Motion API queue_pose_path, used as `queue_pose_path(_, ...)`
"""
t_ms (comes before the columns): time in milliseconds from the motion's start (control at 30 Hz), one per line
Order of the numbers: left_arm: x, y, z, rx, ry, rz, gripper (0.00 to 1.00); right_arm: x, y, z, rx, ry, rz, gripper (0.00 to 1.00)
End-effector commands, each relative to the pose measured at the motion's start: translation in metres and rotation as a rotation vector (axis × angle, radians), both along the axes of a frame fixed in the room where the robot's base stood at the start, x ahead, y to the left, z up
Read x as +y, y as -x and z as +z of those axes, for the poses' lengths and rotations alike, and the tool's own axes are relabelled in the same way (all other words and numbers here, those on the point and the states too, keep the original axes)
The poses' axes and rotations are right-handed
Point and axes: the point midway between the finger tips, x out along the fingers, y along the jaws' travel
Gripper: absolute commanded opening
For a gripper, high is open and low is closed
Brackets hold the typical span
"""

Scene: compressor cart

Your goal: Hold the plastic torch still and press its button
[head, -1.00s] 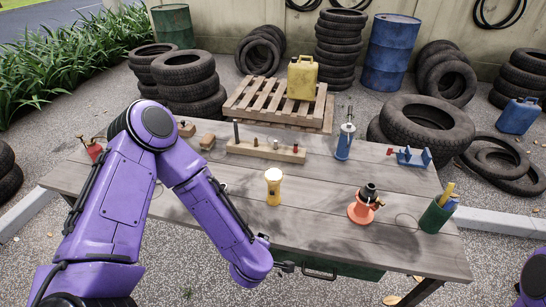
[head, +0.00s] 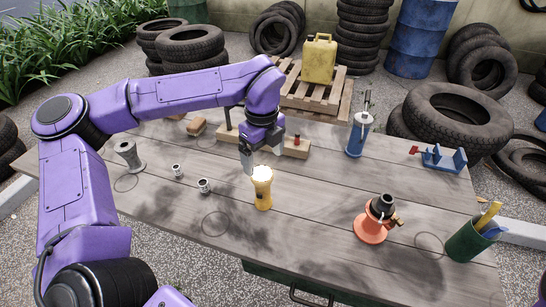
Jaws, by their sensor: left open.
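The plastic torch (head: 262,191) is yellow with a pale, wide top end and stands upright on the grey wooden table. A small dark mark shows low on its side, but I cannot tell whether it is the button. My left gripper (head: 250,169) points down just above and beside the torch's top, at its left and back. Its jaws are open, and I cannot tell whether a finger touches the torch. My right gripper is not in view.
An orange stand with a dark fitting (head: 371,222), a green cup of tools (head: 471,240), a blue pump (head: 358,132) and a blue clamp (head: 440,158) are on the right. A wooden block (head: 293,146) is behind. Table front is clear.

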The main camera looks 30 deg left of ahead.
Motion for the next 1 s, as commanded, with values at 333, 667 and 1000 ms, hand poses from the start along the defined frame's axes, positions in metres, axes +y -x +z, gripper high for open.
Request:
queue_pose_path(333,0.001,0.003,-0.059,0.008,0.004,0.011,0.91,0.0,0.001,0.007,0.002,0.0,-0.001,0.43)
queue_pose_path(667,0.0,0.002,-0.101,0.003,0.004,0.006,0.91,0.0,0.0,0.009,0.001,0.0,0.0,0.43)
queue_pose_path(1000,0.0,0.002,-0.103,0.002,0.004,0.006,0.61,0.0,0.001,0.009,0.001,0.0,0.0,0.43)
